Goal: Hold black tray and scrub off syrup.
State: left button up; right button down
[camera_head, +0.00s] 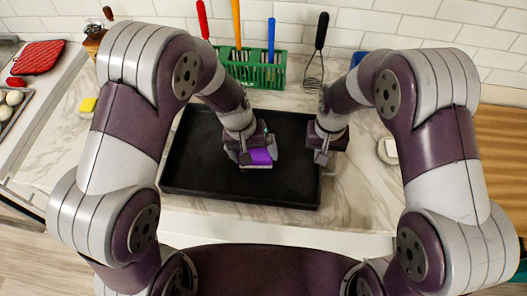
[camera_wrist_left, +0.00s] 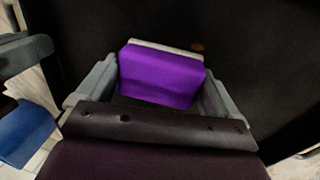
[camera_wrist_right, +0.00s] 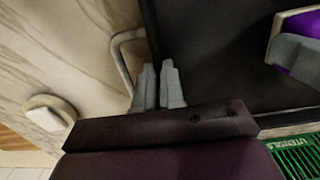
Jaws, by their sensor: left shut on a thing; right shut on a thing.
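The black tray (camera_head: 205,152) lies flat on the marble counter. My left gripper (camera_head: 257,160) is shut on a purple sponge (camera_head: 261,155) with a pale scrubbing layer, low over the tray floor; the sponge also shows between the fingers in the left wrist view (camera_wrist_left: 162,76). A small brown spot (camera_wrist_left: 197,46), possibly syrup, lies just beyond the sponge on the tray floor. My right gripper (camera_head: 322,157) is shut on the tray's right side; in the right wrist view the fingers (camera_wrist_right: 158,86) close at the tray edge beside its handle (camera_wrist_right: 122,62).
A green utensil basket (camera_head: 258,72) stands behind the tray, with a whisk (camera_head: 317,60) beside it. The front counter strip is mostly clear.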

pick_arm(q)
jog(key=shift+w+a, duration=0.2)
jog(key=shift+a, duration=3.3)
jog(key=shift+d+v, duration=0.3)
jog(key=shift+v, duration=1.05)
jog(key=shift+d+v, duration=0.25)
jog(key=shift+v, duration=1.05)
jog(key=shift+d+v, duration=0.3)
jog(key=shift+v, duration=1.05)
jog(key=shift+r, duration=0.2)
pick_arm(e)
jog(key=c, duration=1.2)
grip_release()
jog(key=shift+o, duration=0.2)
notch_tip(320, 180, up, 12)
